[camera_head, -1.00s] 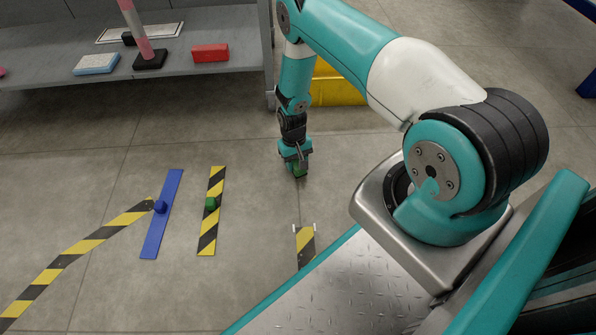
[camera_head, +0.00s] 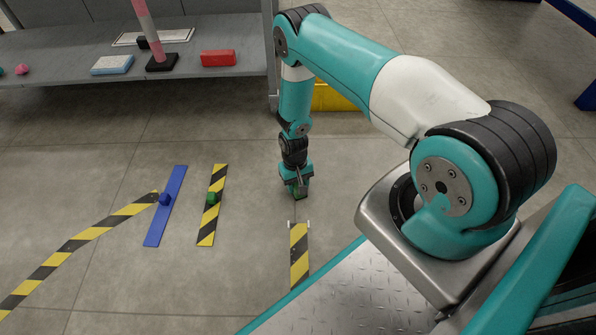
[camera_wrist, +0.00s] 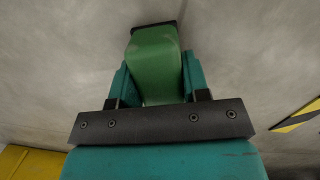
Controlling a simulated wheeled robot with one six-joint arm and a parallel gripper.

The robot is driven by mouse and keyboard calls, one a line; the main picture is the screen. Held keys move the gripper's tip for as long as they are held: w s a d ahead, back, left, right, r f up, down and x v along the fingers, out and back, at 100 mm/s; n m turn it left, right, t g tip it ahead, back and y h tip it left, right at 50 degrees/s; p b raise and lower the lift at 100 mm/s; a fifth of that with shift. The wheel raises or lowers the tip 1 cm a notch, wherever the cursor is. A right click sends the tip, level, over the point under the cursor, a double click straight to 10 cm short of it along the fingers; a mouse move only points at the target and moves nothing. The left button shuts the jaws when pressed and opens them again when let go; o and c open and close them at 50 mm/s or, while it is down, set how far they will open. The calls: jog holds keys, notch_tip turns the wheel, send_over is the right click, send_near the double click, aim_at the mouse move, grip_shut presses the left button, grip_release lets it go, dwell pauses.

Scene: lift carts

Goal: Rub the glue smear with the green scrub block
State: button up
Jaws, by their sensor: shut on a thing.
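My gripper (camera_head: 298,189) points straight down, low over the floor, and is shut on the green scrub block (camera_wrist: 155,65). In the wrist view the block sits between the two teal fingers, with a dark edge at its far end. In the head view only a little green shows at the fingertips, and I cannot tell whether the block touches the floor. A black-and-yellow strip (camera_head: 299,255) lies just nearer than the gripper, with small pale marks at its far corners. I cannot make out a distinct glue smear.
A blue strip with a blue knob (camera_head: 165,200) and a striped strip with a green knob (camera_head: 212,198) lie left. A grey shelf (camera_head: 80,72) holds a red block (camera_head: 218,58) and a blue-white block (camera_head: 112,65). A yellow box (camera_head: 335,97) stands behind my arm.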

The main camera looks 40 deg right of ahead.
notch_tip(320, 180, up, 3)
jog(key=shift+s+d+f+p, duration=0.1)
jog(key=shift+d+p, duration=0.05)
jog(key=shift+p, duration=0.65)
jog(key=shift+a+r+p, duration=0.2)
jog(key=shift+r+p, duration=0.5)
jog(key=shift+r, duration=0.05)
jog(key=shift+r+p, duration=1.65)
jog(key=shift+r, duration=0.3)
